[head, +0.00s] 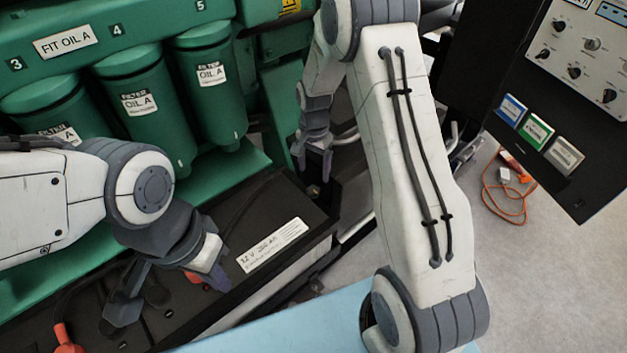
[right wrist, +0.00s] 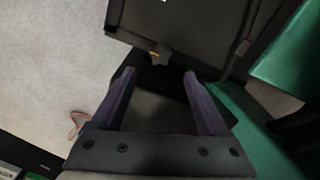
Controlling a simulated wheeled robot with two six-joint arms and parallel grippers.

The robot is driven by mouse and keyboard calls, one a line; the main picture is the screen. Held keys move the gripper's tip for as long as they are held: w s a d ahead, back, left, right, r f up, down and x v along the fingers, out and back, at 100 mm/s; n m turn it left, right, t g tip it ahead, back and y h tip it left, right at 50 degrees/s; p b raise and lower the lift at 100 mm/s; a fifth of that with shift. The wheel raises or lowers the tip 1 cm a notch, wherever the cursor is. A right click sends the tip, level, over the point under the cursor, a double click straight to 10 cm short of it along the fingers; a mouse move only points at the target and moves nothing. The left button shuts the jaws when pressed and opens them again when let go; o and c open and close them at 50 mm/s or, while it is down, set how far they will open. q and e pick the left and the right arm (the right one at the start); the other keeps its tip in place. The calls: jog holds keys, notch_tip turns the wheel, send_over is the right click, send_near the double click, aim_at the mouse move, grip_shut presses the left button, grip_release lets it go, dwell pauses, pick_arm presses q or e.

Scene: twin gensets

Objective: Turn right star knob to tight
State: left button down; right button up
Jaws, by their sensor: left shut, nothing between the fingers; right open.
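A dark star knob (right wrist: 159,55) with a small orange mark beside it shows in the right wrist view, on the edge of a black box. It lies just beyond my right gripper (right wrist: 160,78), roughly centred between the two open purple fingers; I see no contact. In the head view my right gripper (head: 313,166) points down past the end of the battery, with a small knob-like part (head: 313,190) just below its fingertips. My left gripper (head: 214,277) is shut and empty over the near part of the battery top. I cannot read the knob's setting.
The black battery (head: 285,208) bears a white label. Green oil filters (head: 210,85) stand behind it on the green engine. A control panel (head: 580,90) is at the right. An orange cable (head: 505,205) lies on the grey floor. A light blue surface (head: 310,325) is in front.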

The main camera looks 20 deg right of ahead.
jog(key=shift+r, duration=1.5)
